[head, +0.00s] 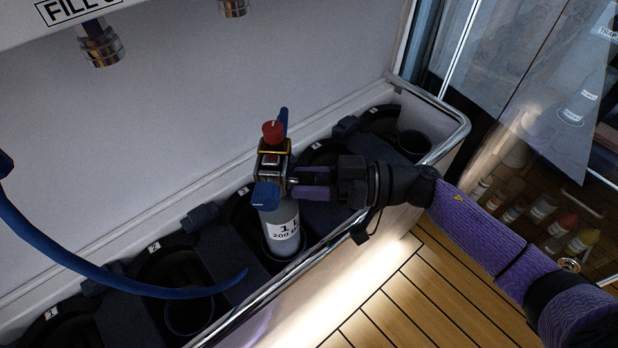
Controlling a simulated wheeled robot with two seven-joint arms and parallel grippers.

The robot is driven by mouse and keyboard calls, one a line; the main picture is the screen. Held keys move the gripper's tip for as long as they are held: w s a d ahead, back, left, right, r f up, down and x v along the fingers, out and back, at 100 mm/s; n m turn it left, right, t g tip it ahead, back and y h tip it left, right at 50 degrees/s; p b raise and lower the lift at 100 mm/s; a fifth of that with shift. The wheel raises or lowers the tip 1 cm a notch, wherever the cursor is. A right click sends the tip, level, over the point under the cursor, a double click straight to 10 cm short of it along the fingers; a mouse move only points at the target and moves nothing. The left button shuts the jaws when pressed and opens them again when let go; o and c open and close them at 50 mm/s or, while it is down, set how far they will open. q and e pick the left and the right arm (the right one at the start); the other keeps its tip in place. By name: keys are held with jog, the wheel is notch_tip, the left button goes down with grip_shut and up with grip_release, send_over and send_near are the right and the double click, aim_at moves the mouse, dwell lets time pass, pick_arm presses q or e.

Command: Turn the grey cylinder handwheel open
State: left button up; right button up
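The grey cylinder (280,228) stands upright in a slot of the rack, with a white label reading "1 L" and "200 BAR". A metal valve block (273,163) with a yellow band sits on its top. A red knob (272,131) caps the valve, and blue parts (266,196) stick out at its front and back. I cannot tell for sure which part is the handwheel. My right gripper (293,181) comes in from the right, its purple fingers apart and their tips at the valve's right side. Whether they grip anything is hidden. My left gripper is not in view.
The dark rack has a chrome rail (455,110) along its edge and other numbered slots. A blue hose (100,275) curves in from the left. A white panel with metal fittings (101,46) hangs above. A glass cabinet (560,130) with bottles stands at right, beside a slatted wooden floor.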

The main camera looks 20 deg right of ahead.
grip_shut()
